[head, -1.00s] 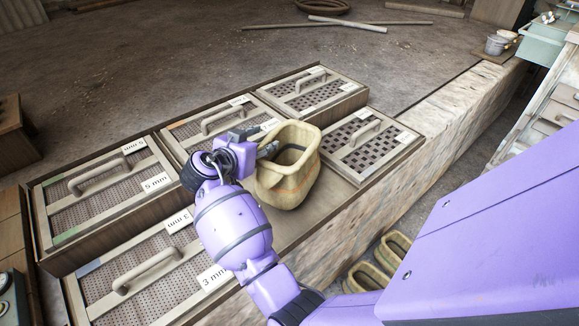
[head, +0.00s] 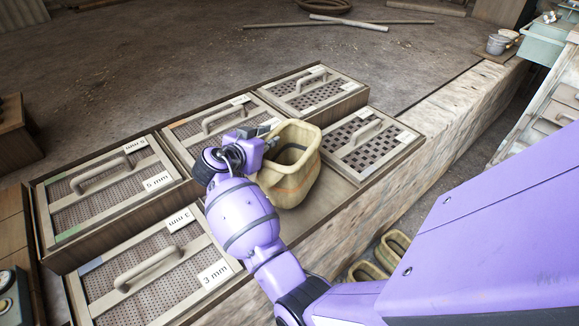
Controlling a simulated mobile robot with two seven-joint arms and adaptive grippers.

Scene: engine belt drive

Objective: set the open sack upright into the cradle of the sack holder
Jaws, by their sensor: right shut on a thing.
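The open sack (head: 290,180) is tan with an orange-brown stripe. It stands upright, mouth up, on the bare part of the wooden ledge between the sieve boxes. My right gripper (head: 272,143) is at the sack's left rim and is shut on it; one finger is partly hidden by the rim. My purple right arm reaches in from the lower right. My left gripper is not in view. I cannot make out a sack holder or cradle in this view.
Sieve boxes with handles surround the sack: a 5 mm one (head: 115,188), a 3 mm one (head: 150,270) and a coarse one (head: 368,140). More open sacks (head: 392,250) stand below the ledge's front edge. Pails (head: 498,43) stand at the far right.

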